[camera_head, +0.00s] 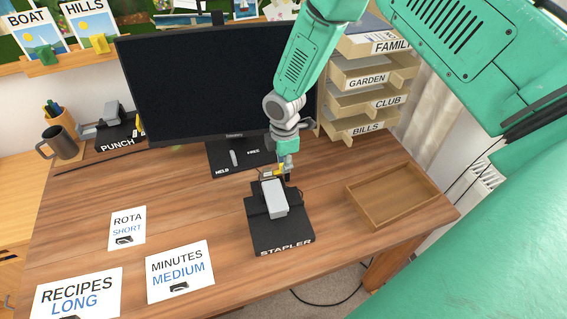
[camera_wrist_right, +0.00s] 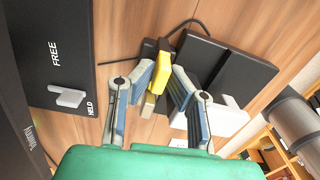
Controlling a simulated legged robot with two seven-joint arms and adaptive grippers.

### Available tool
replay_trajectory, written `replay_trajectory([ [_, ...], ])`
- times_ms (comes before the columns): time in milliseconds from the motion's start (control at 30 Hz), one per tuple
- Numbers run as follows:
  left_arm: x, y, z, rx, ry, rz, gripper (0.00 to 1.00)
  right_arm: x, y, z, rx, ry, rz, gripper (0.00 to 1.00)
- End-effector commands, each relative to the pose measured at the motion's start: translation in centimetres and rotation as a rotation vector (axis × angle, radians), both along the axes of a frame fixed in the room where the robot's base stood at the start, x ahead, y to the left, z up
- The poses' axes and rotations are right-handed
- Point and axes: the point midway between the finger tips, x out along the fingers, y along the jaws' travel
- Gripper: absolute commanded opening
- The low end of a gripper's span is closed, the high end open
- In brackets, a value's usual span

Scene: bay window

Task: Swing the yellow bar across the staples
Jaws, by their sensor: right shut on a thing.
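The stapler's black base (camera_head: 281,238) stands on the desk, marked STAPLER, with a grey upper part (camera_head: 273,199) along it. My right gripper (camera_head: 279,173) comes down from above at the stapler's far end. In the right wrist view, the fingers (camera_wrist_right: 161,77) are shut on the yellow bar (camera_wrist_right: 164,64), with yellow showing between and beyond the tips. The stapler's black body (camera_wrist_right: 238,78) lies just to the right of the fingers there. The staples are not visible. My left gripper is not in view.
A monitor (camera_head: 215,85) stands behind. Its black base (camera_head: 222,158), marked HELD and FREE, is close to my gripper. A wooden tray (camera_head: 372,217) is right of the stapler. Paper cards (camera_head: 180,271) lie at left. Letter shelves (camera_head: 367,103) stand at the back right.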

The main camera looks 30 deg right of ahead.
Motion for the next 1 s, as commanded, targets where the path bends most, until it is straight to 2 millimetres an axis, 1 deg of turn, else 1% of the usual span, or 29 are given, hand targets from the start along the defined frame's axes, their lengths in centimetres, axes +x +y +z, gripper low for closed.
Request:
replay_trajectory([
  [33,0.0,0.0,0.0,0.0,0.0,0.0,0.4,-0.3,0.0,-0.3,-0.001,0.006,0.008,0.0],
  [433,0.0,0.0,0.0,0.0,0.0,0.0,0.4,-0.3,0.0,-0.3,-0.001,0.007,0.012,0.0],
  [467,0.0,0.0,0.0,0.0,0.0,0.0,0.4,-0.3,0.0,-0.3,-0.001,0.007,0.012,0.2],
  [500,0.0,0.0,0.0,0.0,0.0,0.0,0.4,-0.3,0.0,-0.2,-0.001,0.006,0.012,0.31],
  [833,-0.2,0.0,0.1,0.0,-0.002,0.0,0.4,-0.2,0.0,0.1,-0.001,0.001,0.01,0.31],
  [933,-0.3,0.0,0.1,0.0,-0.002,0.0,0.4,-0.1,0.0,1.0,0.0,-0.002,0.009,0.31],
  [1000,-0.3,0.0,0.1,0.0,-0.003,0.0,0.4,0.0,0.0,2.1,0.0,-0.001,0.009,0.31],
])
